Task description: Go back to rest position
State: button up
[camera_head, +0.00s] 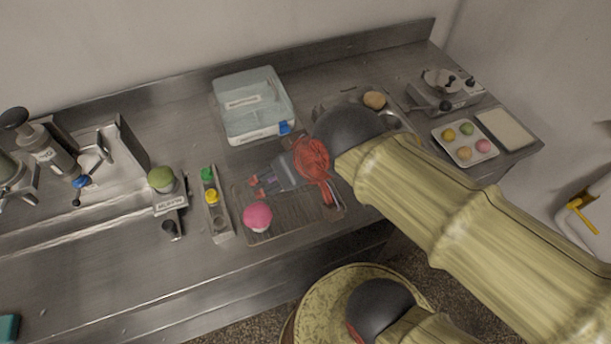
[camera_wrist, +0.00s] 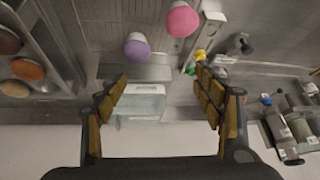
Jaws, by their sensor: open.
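My gripper (camera_head: 258,186) is above the counter near a grated metal plate (camera_head: 290,220). Its fingers are apart and nothing is held between them. In the wrist view the gripper (camera_wrist: 162,98) shows its two padded fingers spread wide, with a translucent pale-blue box (camera_wrist: 140,104) seen beyond the gap. A pink-topped cup (camera_head: 257,216) stands on the plate; it also shows at the top of the wrist view (camera_wrist: 182,20). A purple-topped cup (camera_wrist: 137,48) beside it is not clearly visible in the head view.
The lidded box (camera_head: 253,95) stands behind the gripper. A narrow rack (camera_head: 215,215) with green and yellow pieces and a green-topped cup (camera_head: 162,180) are left. A bun (camera_head: 374,100) lies on a tray partly hidden by my arm. A coloured-ball tray (camera_head: 465,158) is right. The front-left counter is largely clear.

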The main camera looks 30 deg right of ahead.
jog(key=shift+m+g+h, duration=0.3)
jog(key=shift+g+h, duration=0.1)
jog(key=shift+h, duration=0.2)
jog(key=s+d, duration=0.3)
jog(key=shift+s+d, duration=0.15)
jog(key=shift+d, duration=0.15)
